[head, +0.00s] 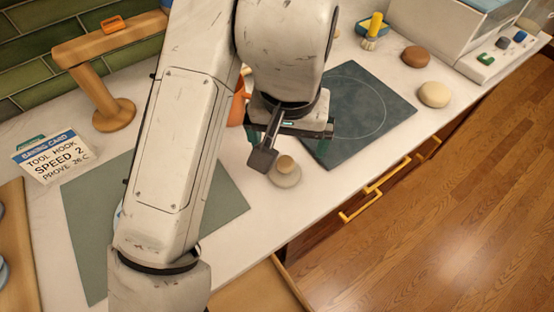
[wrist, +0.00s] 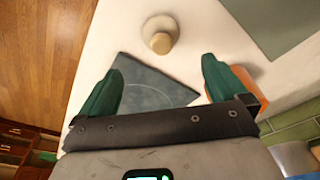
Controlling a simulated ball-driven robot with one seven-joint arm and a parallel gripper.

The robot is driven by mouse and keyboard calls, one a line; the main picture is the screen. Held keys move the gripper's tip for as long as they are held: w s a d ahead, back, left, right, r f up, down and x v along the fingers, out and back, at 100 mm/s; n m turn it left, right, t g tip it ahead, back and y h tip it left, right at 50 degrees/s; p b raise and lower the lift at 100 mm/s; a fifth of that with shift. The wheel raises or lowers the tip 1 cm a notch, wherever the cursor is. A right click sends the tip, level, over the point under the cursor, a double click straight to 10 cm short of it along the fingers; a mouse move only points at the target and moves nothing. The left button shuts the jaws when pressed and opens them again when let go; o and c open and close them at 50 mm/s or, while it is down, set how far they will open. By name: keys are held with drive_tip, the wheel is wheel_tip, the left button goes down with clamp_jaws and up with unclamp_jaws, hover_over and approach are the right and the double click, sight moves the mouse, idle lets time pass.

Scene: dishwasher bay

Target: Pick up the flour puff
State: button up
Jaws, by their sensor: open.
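What looks like the flour puff (head: 287,178), a pale round pad with a tan knob on top, stands upright on the white counter just below my gripper (head: 280,143) in the head view. In the wrist view the puff (wrist: 161,31) lies beyond the fingertips, roughly centred between them. My gripper (wrist: 158,72) has its two green fingers spread wide with nothing between them. It is apart from the puff. My arm hides part of the counter in the head view.
A dark slate mat (head: 360,112) lies beside the puff. An orange object (head: 237,106) is partly hidden behind my arm. A green mat (head: 88,225) lies at left. A brown round (head: 415,57) and a cream round (head: 434,94) lie at right, near a brush (head: 373,30).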

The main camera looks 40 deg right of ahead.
sight(286, 159)
drive_tip(key=f, duration=0.3)
drive_tip(key=w+f, duration=0.1)
drive_tip(key=f, duration=0.6)
drive_tip(key=shift+w+d+f, duration=0.15)
drive_tip(key=shift+d+f, duration=0.15)
drive_tip(key=shift+d, duration=0.1)
drive_tip(key=c, duration=1.1)
drive_tip(key=shift+c, duration=0.2)
drive_tip(key=shift+r, duration=0.1)
drive_tip(key=shift+r, duration=0.45)
wheel_tip(286, 159, up, 2)
drive_tip(key=shift+r, duration=0.2)
drive_tip(key=s+r+b, duration=0.5)
drive_tip(key=s+r, duration=0.4)
drive_tip(key=s, duration=0.5)
drive_tip(key=shift+r, duration=0.25)
